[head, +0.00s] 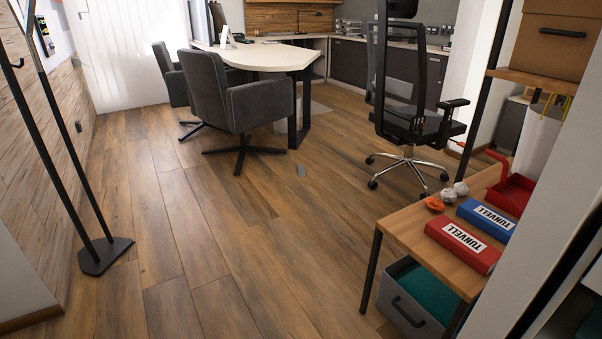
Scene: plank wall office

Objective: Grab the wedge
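I cannot tell for sure which thing is the wedge. Small lumpy pieces stand on the low wooden table at the right: an orange one (434,204), a grey-white one (448,195) and another grey-white one (461,188). Neither of my grippers shows in the head view.
The low table (405,226) also holds a red TUNVELL box (463,246), a blue one (487,219) and a red tray (511,196). A grey bin (405,300) sits below. A grey chair (235,95), office chair (413,125) and black stand (105,255) flank open floor.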

